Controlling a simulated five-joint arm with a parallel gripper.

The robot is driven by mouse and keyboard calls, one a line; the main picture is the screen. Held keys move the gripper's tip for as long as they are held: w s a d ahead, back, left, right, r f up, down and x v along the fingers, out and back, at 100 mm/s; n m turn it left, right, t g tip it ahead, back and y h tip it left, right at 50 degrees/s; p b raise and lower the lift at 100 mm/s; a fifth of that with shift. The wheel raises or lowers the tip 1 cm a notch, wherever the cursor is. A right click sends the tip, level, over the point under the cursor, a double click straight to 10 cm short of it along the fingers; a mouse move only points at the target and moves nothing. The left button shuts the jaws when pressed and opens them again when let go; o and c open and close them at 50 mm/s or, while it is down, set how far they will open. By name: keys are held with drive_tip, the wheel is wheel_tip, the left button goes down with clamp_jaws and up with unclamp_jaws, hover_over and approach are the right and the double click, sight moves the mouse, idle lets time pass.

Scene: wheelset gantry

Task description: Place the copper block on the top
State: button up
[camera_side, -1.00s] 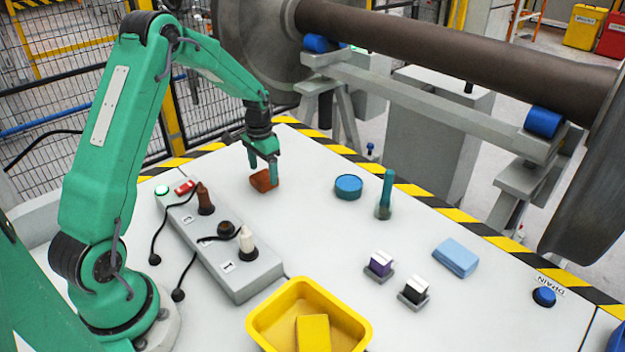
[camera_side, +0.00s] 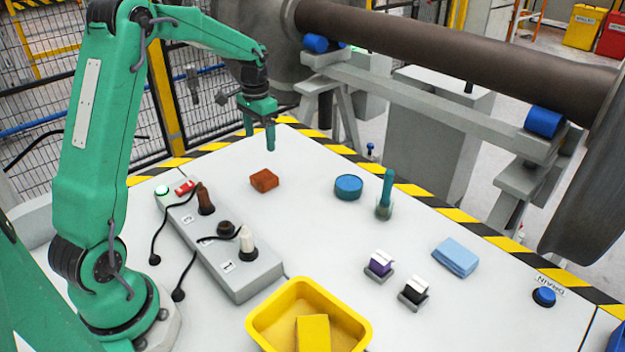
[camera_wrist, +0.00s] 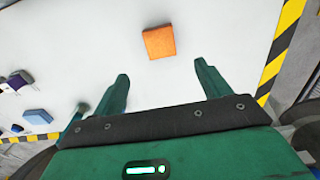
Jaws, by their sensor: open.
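The copper block (camera_side: 264,181) is a small orange-brown block lying on the white table, left of the blue round tin. It also shows in the wrist view (camera_wrist: 159,41), beyond my fingertips and between their lines. My gripper (camera_side: 259,140) is open and empty, raised above the table behind the block and apart from it. Its two green fingers show spread in the wrist view (camera_wrist: 161,70). Which surface counts as the top is not clear from the frames.
A grey box (camera_side: 240,278) with plugs and cables stands left of centre. A yellow tray (camera_side: 366,324) holding a yellow block is in front. A blue tin (camera_side: 348,186), a green-handled tool in a cup (camera_side: 385,197) and a blue cloth (camera_side: 456,256) lie right.

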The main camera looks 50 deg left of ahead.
idle(0.4)
drive_tip(key=s+d+r+t, duration=0.4)
drive_tip(key=s+d+r, duration=0.9)
drive_tip(key=s+d, duration=0.25)
drive_tip(key=s+d+f+t, duration=0.1)
drive_tip(key=s+d, duration=0.3)
drive_tip(key=s, duration=0.3)
drive_tip(key=shift+d+f+t, duration=0.25)
drive_tip(key=shift+f+t, duration=0.05)
drive_tip(key=shift+f, duration=0.1)
